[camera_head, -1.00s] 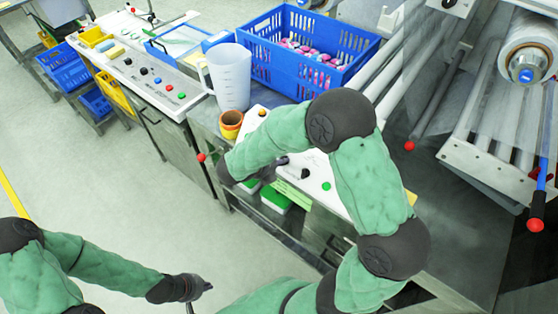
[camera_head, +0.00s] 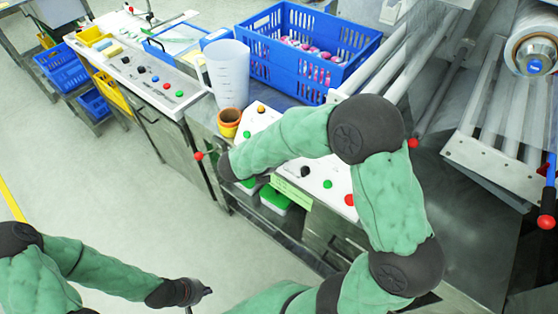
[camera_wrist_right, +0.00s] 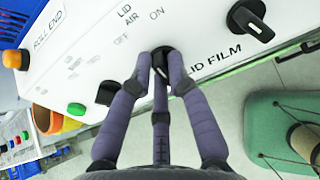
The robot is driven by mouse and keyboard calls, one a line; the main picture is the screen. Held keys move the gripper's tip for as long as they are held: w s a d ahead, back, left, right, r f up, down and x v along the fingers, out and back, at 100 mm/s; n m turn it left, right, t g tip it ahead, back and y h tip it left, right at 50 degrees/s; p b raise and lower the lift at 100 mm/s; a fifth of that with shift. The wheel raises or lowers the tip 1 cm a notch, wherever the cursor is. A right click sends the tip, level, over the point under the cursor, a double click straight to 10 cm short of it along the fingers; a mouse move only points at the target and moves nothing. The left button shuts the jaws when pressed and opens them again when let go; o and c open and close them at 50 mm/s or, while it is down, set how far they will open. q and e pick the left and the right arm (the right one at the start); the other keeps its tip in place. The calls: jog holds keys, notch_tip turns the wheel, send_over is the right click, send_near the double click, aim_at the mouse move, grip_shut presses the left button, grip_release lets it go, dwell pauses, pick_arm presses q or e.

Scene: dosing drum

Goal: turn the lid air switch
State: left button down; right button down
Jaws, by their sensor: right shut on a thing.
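In the right wrist view, the lid air switch (camera_wrist_right: 161,59) is a black knob on a white panel (camera_wrist_right: 75,25), below the labels LID AIR, OFF and ON. My right gripper (camera_wrist_right: 160,72) has its purple-grey fingers closed around this knob. The fingers cover much of it, so its exact pointing direction is hard to tell. In the head view, my green right arm hides the right gripper and the switch. My left gripper (camera_head: 196,291) is low in the head view, away from the panel; its jaw opening is too small to read.
Beside the switch are another black knob (camera_wrist_right: 250,18) by the FILM label, a green button (camera_wrist_right: 76,109) and an orange button (camera_wrist_right: 38,88). A blue crate (camera_head: 318,78), a clear jug (camera_head: 229,75) and an orange cup (camera_head: 228,121) stand behind the panel. Rollers stand at right.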

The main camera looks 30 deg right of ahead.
jog(key=m+b, duration=0.1)
jog(key=f+m+b, duration=0.1)
jog(key=m+b, duration=0.1)
jog(key=shift+s+a+f+m, duration=0.1)
jog(key=shift+s+m, duration=0.2)
jog(key=shift+m+b, duration=0.85)
jog(key=shift+m, duration=0.05)
jog(key=c, duration=1.2)
grip_release()
jog(key=shift+r, duration=0.2)
jog(key=shift+w+r+t, duration=0.1)
jog(key=shift+w+t, duration=0.05)
jog(key=shift+t, duration=0.15)
jog(key=shift+r, duration=0.15)
